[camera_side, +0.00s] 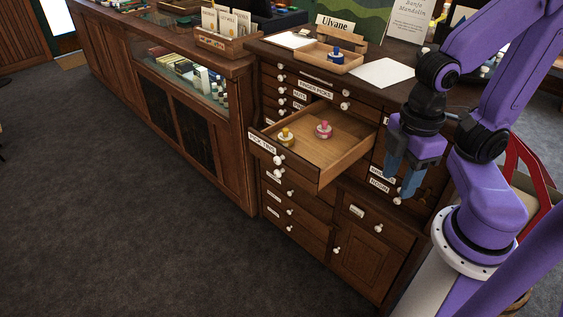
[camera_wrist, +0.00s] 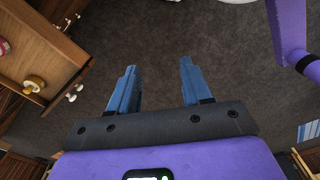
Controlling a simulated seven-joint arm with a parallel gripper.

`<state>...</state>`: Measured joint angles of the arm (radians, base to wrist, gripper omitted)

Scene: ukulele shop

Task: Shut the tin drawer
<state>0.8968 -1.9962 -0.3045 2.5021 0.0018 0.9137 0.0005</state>
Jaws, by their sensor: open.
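The wooden tin drawer (camera_side: 335,152), with a "PICK TINS" label and white knobs on its front, is pulled out of the cabinet. It holds a yellow tin (camera_side: 285,138) near the front and a pink tin (camera_side: 323,130) farther back. My gripper (camera_side: 403,182) is open and empty, with blue fingers pointing down, to the right of the drawer and apart from it. In the wrist view, my gripper (camera_wrist: 158,66) has carpet between its fingers. Part of the drawer (camera_wrist: 45,45) shows at the left there, with the yellow tin (camera_wrist: 34,84) in it.
The cabinet top holds a wooden tray (camera_side: 318,57) with a blue tin (camera_side: 336,56), white paper (camera_side: 382,73) and an "Ulvane" sign (camera_side: 335,24). Other drawers with white knobs surround the open one. A glass-fronted counter (camera_side: 185,78) stands left. Carpet (camera_side: 120,190) in front is clear.

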